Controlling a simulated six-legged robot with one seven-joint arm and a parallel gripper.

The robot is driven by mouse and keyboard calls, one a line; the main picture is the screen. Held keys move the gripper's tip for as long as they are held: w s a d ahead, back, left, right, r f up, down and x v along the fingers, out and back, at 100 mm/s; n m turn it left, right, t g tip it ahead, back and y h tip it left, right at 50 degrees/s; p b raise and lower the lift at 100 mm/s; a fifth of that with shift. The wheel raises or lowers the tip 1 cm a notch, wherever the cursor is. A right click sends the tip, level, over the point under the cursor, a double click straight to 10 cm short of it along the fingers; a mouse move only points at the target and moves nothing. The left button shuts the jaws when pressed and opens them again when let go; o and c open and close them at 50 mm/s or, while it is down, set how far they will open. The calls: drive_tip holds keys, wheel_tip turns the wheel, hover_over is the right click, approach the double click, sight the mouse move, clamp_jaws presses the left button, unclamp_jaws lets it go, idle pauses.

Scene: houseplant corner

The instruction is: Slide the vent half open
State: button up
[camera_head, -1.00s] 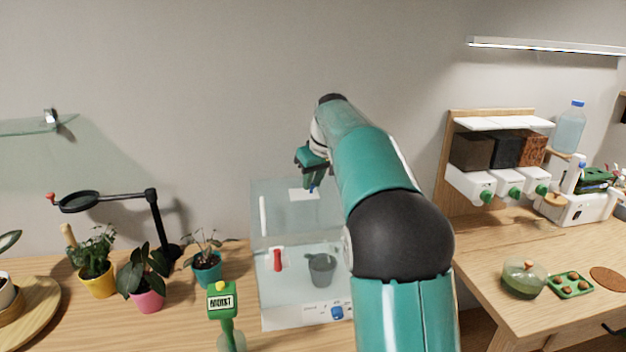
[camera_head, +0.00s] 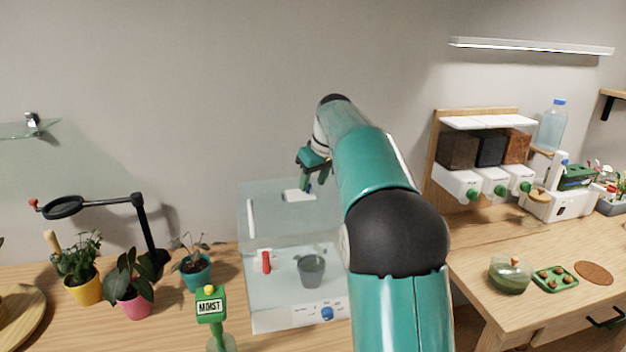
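A clear box (camera_head: 262,215) with a white base stands on the wooden bench, left of my arm. A white vent plate (camera_head: 299,195) lies on its top. My gripper (camera_head: 308,184) points down just above the plate, at its right part. Whether it touches the plate is too small to tell, and so is the gap between its fingers. Inside the box are a grey pot (camera_head: 311,270) and a red-handled thing (camera_head: 266,262). A blue knob (camera_head: 327,313) is on the front of the base. My arm hides the box's right side.
Potted plants (camera_head: 83,272) and a magnifier on a stand (camera_head: 140,215) are on the left. Soil dispensers (camera_head: 487,150) and a second bench (camera_head: 475,250) are on the right.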

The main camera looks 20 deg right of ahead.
drive_tip(key=v, duration=1.4)
drive_tip(key=shift+a+f, duration=0.1)
drive_tip(key=w+a+m+h, duration=0.1)
drive_tip(key=a+m+h, duration=0.3)
drive_tip(key=m, duration=0.5)
drive_tip(key=shift+g+y, duration=0.3)
drive_tip(key=x, duration=0.4)
drive_tip(key=a+x, duration=0.1)
drive_tip(key=x, duration=0.8)
drive_tip(key=shift+w+a+f, duration=0.15)
drive_tip(key=shift+w+f, duration=0.05)
drive_tip(key=shift+f, duration=0.2)
drive_tip(key=shift+c, duration=0.4)
clamp_jaws()
